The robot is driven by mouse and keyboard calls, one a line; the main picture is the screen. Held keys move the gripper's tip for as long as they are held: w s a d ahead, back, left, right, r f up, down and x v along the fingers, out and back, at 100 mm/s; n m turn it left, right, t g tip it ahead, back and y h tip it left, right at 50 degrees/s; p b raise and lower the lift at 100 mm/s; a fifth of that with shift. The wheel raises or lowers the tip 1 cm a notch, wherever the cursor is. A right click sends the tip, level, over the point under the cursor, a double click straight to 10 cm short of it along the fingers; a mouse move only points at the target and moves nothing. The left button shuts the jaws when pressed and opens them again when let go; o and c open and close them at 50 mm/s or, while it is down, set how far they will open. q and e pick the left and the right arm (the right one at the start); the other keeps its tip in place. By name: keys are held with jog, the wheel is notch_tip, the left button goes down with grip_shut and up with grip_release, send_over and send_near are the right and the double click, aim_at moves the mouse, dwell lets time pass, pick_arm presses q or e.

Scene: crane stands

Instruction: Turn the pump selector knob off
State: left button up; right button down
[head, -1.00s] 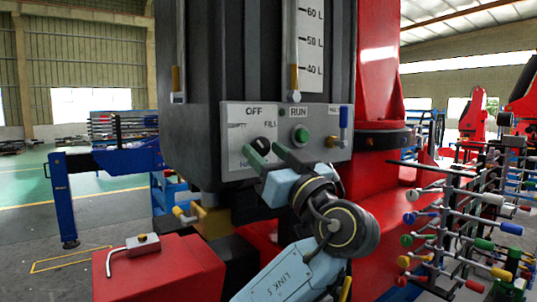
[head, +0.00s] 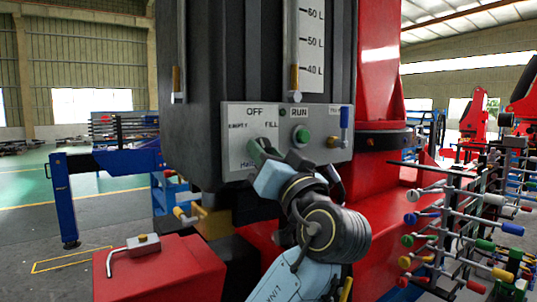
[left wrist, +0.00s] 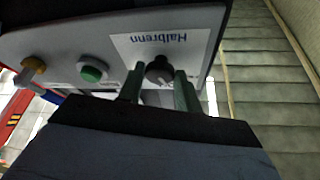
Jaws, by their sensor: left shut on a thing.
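My left gripper (head: 268,153) is at this dial and hides the knob in the head view. In the left wrist view, the dark round pump selector knob (left wrist: 160,70) sits between the two green fingers of the left gripper (left wrist: 157,88), which is shut on it. Which mark the knob points to cannot be told. My right gripper is not in view.
Right of the dial are a green RUN button (head: 301,135), a brass knob (head: 333,142) and a blue-handled lever (head: 344,119). A red box (head: 165,275) with a small switch box on top stands at lower left. A rack of coloured-tipped rods (head: 455,235) stands at right.

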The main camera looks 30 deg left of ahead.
pick_arm(q)
jog(key=shift+s+r+m+t+h+p, duration=0.1)
jog(key=shift+m+t+h+p, duration=0.75)
jog(key=shift+m, duration=0.85)
jog(key=shift+s+r+m+t+h+p, duration=0.1)
jog(key=shift+m+t+h+p, duration=0.3)
jog(key=shift+m+p, duration=1.1)
jog(key=shift+m, duration=0.3)
jog(key=shift+f, duration=0.1)
jog(key=o, duration=1)
jog(key=shift+c, duration=0.2)
jog(key=b+v, duration=0.3)
jog(key=v, duration=1)
jog(key=shift+d+r, duration=0.2)
jog(key=shift+s+g, duration=0.1)
jog(key=shift+g, duration=0.15)
